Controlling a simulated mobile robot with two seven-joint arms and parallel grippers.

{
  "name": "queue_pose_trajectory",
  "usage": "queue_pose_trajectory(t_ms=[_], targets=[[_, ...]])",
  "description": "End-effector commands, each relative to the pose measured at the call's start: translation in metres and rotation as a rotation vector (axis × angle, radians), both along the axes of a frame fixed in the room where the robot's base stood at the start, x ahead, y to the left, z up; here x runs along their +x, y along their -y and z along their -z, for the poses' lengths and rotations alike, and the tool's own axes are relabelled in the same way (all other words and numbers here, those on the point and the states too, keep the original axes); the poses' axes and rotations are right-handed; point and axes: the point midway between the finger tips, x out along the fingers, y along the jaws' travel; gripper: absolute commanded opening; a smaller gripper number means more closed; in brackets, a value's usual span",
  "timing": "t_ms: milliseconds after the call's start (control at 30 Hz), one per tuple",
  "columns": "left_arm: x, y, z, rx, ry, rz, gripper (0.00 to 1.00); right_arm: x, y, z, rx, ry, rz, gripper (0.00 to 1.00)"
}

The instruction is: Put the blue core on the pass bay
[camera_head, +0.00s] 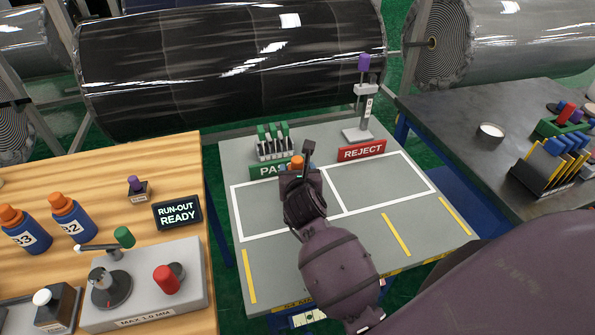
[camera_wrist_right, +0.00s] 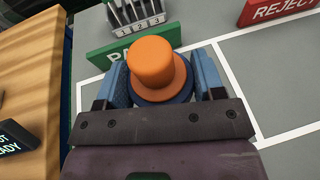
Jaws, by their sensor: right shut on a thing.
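The blue core (camera_wrist_right: 158,62) shows in the right wrist view as an orange cap over a blue body. My right gripper (camera_wrist_right: 160,88) is shut on it, with a blue pad on each side. In the head view the right gripper (camera_head: 300,178) hides most of the core, leaving the orange top (camera_head: 297,162) visible. My left gripper is not in view.
A green-handled rack (camera_head: 272,142) stands behind the PASS sign. The red REJECT sign (camera_head: 362,150) and a purple-topped stand (camera_head: 360,110) are at the back right. Two blue bottles with orange caps (camera_head: 70,218) stand on the wooden table. The left part of the pass bay is clear.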

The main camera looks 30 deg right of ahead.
Motion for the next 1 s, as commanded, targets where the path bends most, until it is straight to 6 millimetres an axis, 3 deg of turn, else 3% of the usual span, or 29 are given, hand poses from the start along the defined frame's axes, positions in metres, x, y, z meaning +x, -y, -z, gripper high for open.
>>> queue_pose_trajectory(t_ms=[33,67,200,567,767,1000], targets=[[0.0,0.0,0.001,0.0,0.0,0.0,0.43,0.0,0.0,0.002,0.0,0.0,0.0,0.3],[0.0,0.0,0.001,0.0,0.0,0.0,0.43,0.0,0.0,0.002,0.0,-0.001,0.0,0.65],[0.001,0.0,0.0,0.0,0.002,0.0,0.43,0.0,0.0,0.002,0.0,-0.001,0.0,0.87],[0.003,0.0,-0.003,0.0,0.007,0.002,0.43,0.0,0.0,-0.003,0.0,0.001,0.0,0.88],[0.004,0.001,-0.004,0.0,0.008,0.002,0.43,-0.023,-0.01,-0.009,0.002,-0.001,0.0,0.88],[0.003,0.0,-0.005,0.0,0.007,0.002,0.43,-0.064,-0.03,-0.023,0.002,-0.001,0.0,0.88]])
